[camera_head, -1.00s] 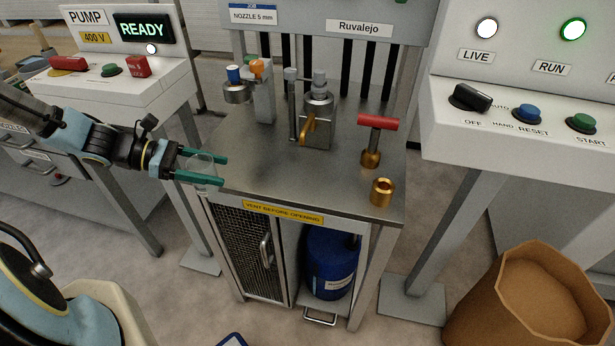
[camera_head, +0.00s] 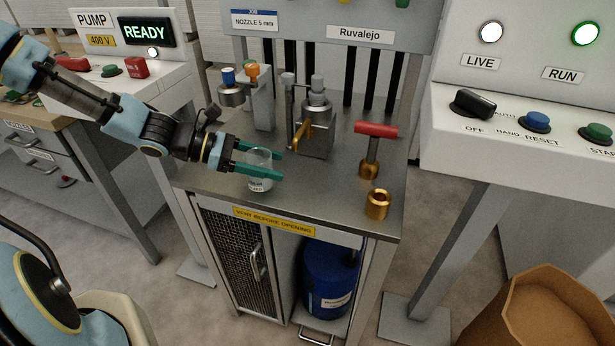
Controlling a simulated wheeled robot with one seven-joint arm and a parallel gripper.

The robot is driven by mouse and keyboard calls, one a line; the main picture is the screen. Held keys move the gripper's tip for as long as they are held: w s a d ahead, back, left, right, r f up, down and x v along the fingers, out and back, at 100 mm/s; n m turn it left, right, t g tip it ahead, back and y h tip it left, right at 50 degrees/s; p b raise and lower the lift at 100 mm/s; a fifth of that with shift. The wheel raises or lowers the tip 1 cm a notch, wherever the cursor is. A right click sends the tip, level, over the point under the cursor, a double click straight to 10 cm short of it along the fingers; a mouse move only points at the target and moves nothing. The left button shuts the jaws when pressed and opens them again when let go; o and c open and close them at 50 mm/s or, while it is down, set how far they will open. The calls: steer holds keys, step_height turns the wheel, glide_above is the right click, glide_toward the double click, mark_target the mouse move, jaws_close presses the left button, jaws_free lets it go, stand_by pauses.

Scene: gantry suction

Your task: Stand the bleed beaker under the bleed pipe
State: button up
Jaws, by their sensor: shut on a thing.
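The bleed beaker (camera_head: 260,184) is a small clear glass beaker with a printed label on its front. My gripper (camera_head: 262,163), with green fingers, is shut on it from the left, one finger on each side. The beaker is upright over the left front part of the steel table top (camera_head: 335,202); I cannot tell whether its base touches the steel. Behind it stands a metal valve block (camera_head: 316,130) with a brass-coloured handle (camera_head: 302,136) on its front. I cannot make out for sure which part is the bleed pipe.
A red-handled brass tool (camera_head: 372,150) and a brass ring (camera_head: 377,204) stand right of the beaker. A bracket with blue and orange knobs (camera_head: 240,80) is at the back left. A blue drum (camera_head: 330,278) stands below the table top.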

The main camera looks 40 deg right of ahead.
steer(key=s+d, duration=0.1)
steer(key=s+d+b, duration=0.1)
steer(key=d+b, duration=0.1)
steer(key=d, duration=0.1)
steer(key=shift+s+f, duration=0.1)
steer(key=shift+s, duration=0.3)
steer(key=b+x, duration=0.3)
steer(key=shift+s+d, duration=0.15)
steer(key=shift+d, duration=0.1)
steer(key=shift+f+b, duration=0.25)
steer(key=shift+b, duration=0.1)
steer(key=shift+r, duration=0.15)
steer(key=o, duration=1.5)
steer(key=shift+c, duration=0.2)
